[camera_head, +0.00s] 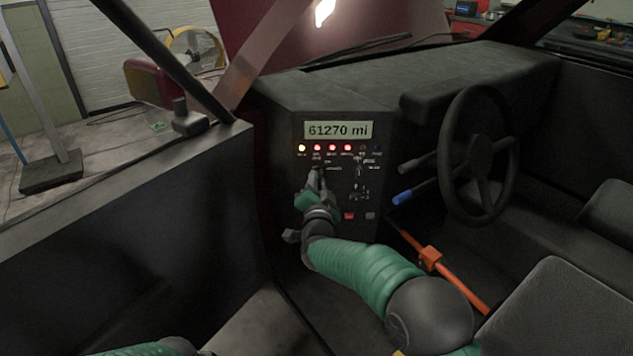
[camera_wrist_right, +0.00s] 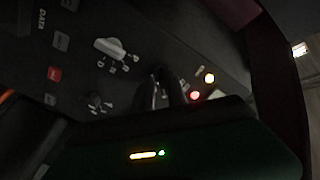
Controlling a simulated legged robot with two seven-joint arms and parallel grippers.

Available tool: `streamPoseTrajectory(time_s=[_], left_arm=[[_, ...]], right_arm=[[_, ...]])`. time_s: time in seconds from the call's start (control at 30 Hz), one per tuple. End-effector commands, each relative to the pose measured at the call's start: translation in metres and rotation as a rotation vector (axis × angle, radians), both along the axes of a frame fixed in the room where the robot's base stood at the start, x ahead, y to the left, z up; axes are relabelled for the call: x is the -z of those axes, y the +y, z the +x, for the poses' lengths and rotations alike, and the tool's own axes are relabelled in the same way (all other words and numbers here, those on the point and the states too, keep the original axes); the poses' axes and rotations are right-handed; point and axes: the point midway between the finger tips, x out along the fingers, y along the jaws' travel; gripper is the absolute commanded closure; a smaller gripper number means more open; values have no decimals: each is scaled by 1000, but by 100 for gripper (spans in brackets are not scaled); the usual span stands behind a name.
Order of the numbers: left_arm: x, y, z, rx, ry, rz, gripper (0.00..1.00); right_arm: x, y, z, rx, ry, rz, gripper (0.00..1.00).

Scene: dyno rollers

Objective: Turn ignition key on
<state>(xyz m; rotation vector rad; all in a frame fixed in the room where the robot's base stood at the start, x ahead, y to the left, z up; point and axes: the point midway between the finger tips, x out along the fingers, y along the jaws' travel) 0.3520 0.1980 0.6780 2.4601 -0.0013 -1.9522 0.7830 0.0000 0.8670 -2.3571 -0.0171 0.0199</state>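The black control panel (camera_head: 290,220) stands left of the steering wheel, with a display reading 61270 mi (camera_head: 338,130). My left gripper is out of view.
The steering wheel (camera_head: 478,155) and a blue-tipped lever (camera_head: 402,197) are to the right. An orange bar (camera_head: 440,265) lies below. The open door (camera_head: 130,220) is on the left. A pale switch (camera_wrist_right: 118,48) sits beside the fingers.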

Motion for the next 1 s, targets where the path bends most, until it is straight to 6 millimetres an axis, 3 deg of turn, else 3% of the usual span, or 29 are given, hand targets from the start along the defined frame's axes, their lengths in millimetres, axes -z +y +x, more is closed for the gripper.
streamPoseTrajectory(time_s=[0.1, 0.47, 0.57, 1.0], left_arm=[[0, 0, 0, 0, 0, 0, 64], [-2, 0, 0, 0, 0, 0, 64], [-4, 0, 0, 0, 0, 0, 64], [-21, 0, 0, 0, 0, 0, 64]], right_arm=[[-2, 0, 0, 1, -4, 0, 69], [-5, 0, -6, 1, -6, -1, 69], [-6, 0, -22, 0, -6, -1, 69], [-4, -2, -142, -1, -4, -2, 69]])
